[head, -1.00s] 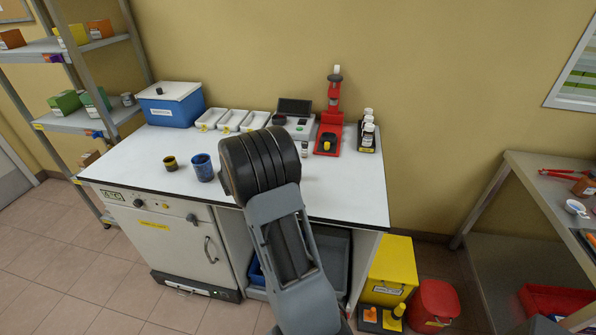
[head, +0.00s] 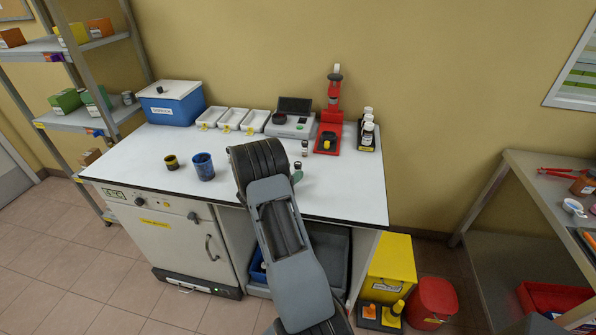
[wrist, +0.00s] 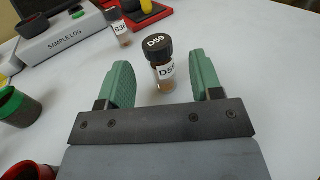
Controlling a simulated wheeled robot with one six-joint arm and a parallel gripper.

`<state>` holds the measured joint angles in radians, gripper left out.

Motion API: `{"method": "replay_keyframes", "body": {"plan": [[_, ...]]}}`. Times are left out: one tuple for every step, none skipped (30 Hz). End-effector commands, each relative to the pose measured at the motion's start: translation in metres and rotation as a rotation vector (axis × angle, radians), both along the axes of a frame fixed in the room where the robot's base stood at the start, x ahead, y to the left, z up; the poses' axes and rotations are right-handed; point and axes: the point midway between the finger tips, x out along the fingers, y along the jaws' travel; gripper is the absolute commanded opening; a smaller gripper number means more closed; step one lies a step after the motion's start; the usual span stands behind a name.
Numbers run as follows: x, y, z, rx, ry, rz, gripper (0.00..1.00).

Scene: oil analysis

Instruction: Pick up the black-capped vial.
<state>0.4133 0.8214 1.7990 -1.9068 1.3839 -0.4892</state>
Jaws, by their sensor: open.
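The black-capped vial (wrist: 160,66) stands upright on the white bench, with amber contents and a label reading D59. In the head view its cap (head: 297,165) shows just past my wrist, and its lower part is hard to make out. My gripper (wrist: 162,74) is open, its two green fingers on either side of the vial. A gap shows between each finger and the glass. In the head view my arm hides most of the gripper; a green finger shows at its right side.
A second vial (wrist: 119,28) stands behind, by the sample log device (head: 291,124). A red stand (head: 329,140) and a rack of bottles (head: 367,136) are at the back right.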

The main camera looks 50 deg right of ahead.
Motion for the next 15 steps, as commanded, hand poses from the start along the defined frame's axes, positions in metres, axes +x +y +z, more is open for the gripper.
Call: {"method": "replay_keyframes", "body": {"plan": [[0.0,-0.002,0.0,0.0,0.0,0.0,0.6],[0.0,-0.003,0.0,0.0,0.0,0.0,0.6],[0.0,-0.006,0.001,0.0,0.0,0.0,0.6],[0.0,-0.008,0.001,0.0,0.0,-0.001,0.6],[-0.001,-0.011,0.001,0.0,0.0,-0.001,0.6],[-0.001,-0.016,0.001,0.0,0.0,-0.003,0.6],[-0.001,-0.02,0.001,0.0,0.0,-0.003,0.6],[-0.002,-0.024,0.001,0.0,0.0,-0.003,0.6],[-0.002,-0.03,0.001,0.0,0.0,-0.002,0.6],[-0.002,-0.034,0.001,0.001,0.0,-0.003,0.6],[-0.002,-0.038,0.001,0.001,-0.001,-0.003,0.6],[-0.002,-0.043,0.001,0.0,0.0,-0.002,0.6],[-0.002,-0.046,0.001,0.0,0.001,-0.002,0.6],[-0.002,-0.048,0.001,0.0,0.001,-0.002,0.6],[-0.002,-0.049,0.001,0.0,0.0,-0.001,0.6]]}}
